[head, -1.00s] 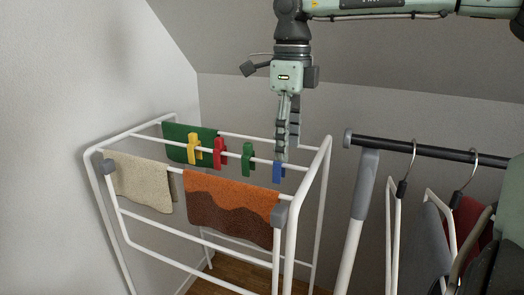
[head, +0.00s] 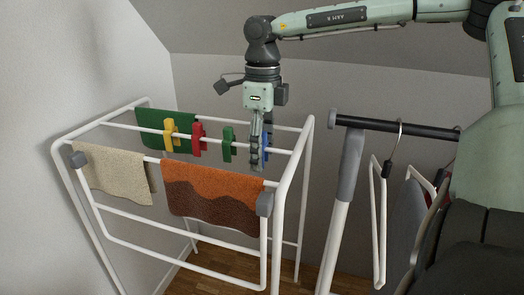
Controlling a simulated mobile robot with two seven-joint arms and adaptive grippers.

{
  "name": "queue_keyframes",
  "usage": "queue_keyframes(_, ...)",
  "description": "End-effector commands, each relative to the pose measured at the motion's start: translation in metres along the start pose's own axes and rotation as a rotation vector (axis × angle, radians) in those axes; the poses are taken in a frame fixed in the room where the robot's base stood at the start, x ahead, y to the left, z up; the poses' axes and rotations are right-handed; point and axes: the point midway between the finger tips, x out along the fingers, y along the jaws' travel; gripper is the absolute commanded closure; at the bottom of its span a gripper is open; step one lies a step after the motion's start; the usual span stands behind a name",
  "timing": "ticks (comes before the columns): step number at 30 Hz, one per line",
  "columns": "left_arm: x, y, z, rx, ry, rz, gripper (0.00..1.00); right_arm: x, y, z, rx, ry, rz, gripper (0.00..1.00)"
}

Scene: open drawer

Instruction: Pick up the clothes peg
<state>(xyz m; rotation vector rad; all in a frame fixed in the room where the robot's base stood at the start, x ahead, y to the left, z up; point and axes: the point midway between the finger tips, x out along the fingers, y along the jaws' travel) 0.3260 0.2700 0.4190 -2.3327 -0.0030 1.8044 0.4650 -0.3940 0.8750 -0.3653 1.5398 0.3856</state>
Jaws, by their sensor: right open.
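Several clothes pegs sit in a row on a white bar of the drying rack (head: 306,165): a yellow peg (head: 171,134), a red peg (head: 199,139), a green peg (head: 229,145) and a blue peg (head: 267,148). My right gripper (head: 260,155) points down at the blue peg from above, its fingers open. The near finger covers most of the blue peg, and a strip of blue shows beside it. I cannot tell whether a finger touches the peg. My left gripper is not in view.
A green cloth (head: 160,122), a beige cloth (head: 115,172) and an orange-brown cloth (head: 210,192) hang on the rack. A clothes rail (head: 390,126) with hangers (head: 380,200) stands close on the right. A sloped wall lies behind.

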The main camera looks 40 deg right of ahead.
Motion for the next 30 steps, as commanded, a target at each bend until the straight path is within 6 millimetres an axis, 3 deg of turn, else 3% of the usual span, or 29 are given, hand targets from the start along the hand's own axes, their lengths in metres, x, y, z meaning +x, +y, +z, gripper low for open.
queue_keyframes(5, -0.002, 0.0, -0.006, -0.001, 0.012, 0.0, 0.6, 0.0, 0.0, 0.0, 0.0, 0.0, 0.0, 0.46)
queue_keyframes(14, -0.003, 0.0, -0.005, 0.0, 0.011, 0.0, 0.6, 0.0, 0.0, 0.0, 0.0, 0.0, 0.0, 0.82)
queue_keyframes(23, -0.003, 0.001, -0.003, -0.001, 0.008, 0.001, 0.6, -0.002, 0.0, 0.0, 0.0, 0.0, -0.001, 0.83)
queue_keyframes(26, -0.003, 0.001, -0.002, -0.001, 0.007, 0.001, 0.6, -0.011, 0.0, 0.0, 0.001, -0.001, -0.002, 0.83)
queue_keyframes(30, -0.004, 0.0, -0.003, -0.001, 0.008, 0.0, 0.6, -0.038, -0.001, 0.001, 0.002, -0.003, -0.005, 0.83)
